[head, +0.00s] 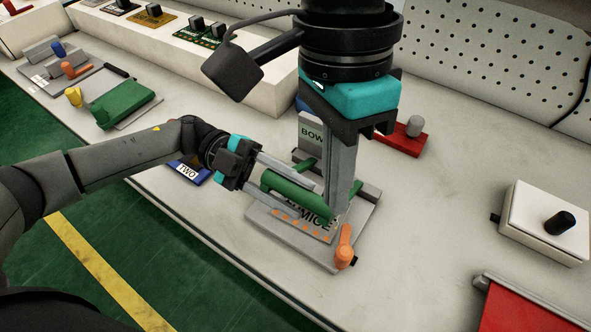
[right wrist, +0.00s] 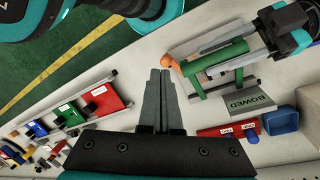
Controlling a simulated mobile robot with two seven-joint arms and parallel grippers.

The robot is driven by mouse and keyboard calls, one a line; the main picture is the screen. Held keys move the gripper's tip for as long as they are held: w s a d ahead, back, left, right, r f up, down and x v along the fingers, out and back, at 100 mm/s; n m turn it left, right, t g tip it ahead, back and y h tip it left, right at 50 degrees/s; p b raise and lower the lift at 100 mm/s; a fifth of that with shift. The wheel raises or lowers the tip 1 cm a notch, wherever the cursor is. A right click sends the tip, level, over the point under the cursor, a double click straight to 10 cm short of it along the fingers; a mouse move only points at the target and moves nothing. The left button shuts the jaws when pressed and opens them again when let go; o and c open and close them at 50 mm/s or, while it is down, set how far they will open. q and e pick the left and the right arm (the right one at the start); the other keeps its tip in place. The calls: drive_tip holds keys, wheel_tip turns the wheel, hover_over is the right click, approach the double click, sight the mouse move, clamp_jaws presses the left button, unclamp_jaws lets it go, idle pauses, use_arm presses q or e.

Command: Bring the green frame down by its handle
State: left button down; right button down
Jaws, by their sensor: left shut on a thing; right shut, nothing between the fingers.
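The green frame has a bar handle (head: 290,188) above a grey fixture (head: 262,228) holding a board with partly hidden lettering. An orange lever (head: 344,248) stands at the fixture's front right corner. My left gripper (head: 293,190) is shut on the green handle, with its fingers reaching in from the left. The green frame (right wrist: 215,57) and my left gripper (right wrist: 249,42) also show in the right wrist view. My right gripper (head: 338,208) points down beside the handle's right end, hiding part of the fixture. Its fingers (right wrist: 160,75) are together and empty.
A grey BOWED sign (right wrist: 248,103) stands behind the fixture. A red tray (head: 397,140) lies behind my right gripper. A white box with a black knob (head: 525,225) and a red bin (head: 525,310) are at right. The table between is clear.

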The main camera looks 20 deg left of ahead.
drive_tip(key=w+a+r+n+t, duration=0.2)
drive_tip(key=a+r+n+t, duration=0.4)
drive_tip(key=n+t, duration=0.1)
hover_over(295, 192)
drive_tip(key=w, duration=0.1)
drive_tip(key=f, duration=0.9)
drive_tip(key=shift+w+d, duration=0.2)
drive_tip(key=shift+d, duration=0.1)
drive_tip(key=shift+s+a+f, duration=0.1)
drive_tip(key=shift+s+f, duration=0.1)
drive_tip(key=shift+f, duration=0.4)
drive_tip(key=shift+s+a+f, duration=0.1)
drive_tip(key=shift+s+f, duration=0.1)
drive_tip(key=shift+f, duration=0.4)
drive_tip(key=shift+s+f, duration=0.25)
drive_tip(key=shift+f, duration=0.4)
